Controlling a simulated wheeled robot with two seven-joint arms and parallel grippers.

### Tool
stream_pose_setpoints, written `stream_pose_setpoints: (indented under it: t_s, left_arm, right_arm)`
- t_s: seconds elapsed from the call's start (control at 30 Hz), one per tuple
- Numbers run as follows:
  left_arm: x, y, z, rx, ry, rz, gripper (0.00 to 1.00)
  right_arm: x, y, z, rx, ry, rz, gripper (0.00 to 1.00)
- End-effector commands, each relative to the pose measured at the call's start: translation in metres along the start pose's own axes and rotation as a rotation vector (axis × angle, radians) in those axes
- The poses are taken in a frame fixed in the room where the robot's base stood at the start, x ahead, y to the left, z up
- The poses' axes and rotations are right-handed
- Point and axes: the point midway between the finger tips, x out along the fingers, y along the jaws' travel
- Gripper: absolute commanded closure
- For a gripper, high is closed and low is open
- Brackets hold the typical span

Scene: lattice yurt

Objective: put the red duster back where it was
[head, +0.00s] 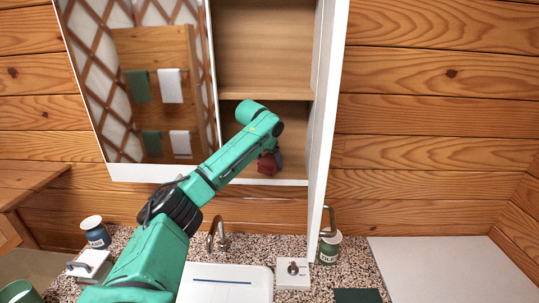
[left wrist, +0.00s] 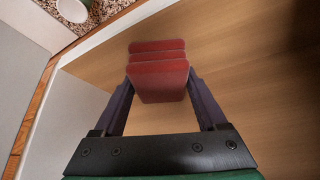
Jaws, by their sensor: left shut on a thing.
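The red duster (head: 267,165) is inside the open wall cabinet, low in its bottom compartment (head: 294,172). It also shows in the left wrist view (left wrist: 158,78) as a dark red block with stepped layers. My left gripper (head: 275,160) reaches into that compartment and is shut on the duster, one finger on each side of it. Whether the duster touches the cabinet floor I cannot tell. My arm hides part of the compartment. My right gripper is not in view.
Below are a tap (head: 213,232), a sink (head: 225,283), a blue jar (head: 95,232) and a green jar (head: 330,247) on the speckled counter.

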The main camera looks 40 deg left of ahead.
Motion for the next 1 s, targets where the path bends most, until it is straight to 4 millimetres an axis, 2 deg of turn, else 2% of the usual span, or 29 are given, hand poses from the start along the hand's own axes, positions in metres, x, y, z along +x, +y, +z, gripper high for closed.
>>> stream_pose_setpoints:
  t_s: [0.23, 0.27, 0.3, 0.57, 0.67, 0.77, 1.0]
  left_arm:
    - [0.002, 0.000, 0.001, -0.001, 0.002, 0.001, 0.70]
    - [0.001, 0.000, 0.001, -0.001, 0.002, 0.002, 0.14]
    - [0.001, 0.000, 0.001, -0.001, 0.002, 0.001, 0.00]
    - [0.000, 0.000, 0.000, -0.001, 0.002, 0.001, 0.00]
    - [-0.006, 0.000, 0.000, -0.002, 0.005, 0.003, 0.00]
    - [-0.020, 0.000, 0.001, -0.001, 0.007, 0.002, 0.00]
    - [-0.078, 0.001, 0.001, -0.001, 0.008, 0.004, 0.00]
  right_arm:
    - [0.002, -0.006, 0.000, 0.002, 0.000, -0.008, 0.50]
    - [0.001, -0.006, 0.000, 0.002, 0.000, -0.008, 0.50]
    - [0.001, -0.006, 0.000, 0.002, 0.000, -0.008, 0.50]
    - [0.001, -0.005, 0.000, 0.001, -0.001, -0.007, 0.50]
    - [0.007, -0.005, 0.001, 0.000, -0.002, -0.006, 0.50]
    - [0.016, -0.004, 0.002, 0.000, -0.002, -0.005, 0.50]
    - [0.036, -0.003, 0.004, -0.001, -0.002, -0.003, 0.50]
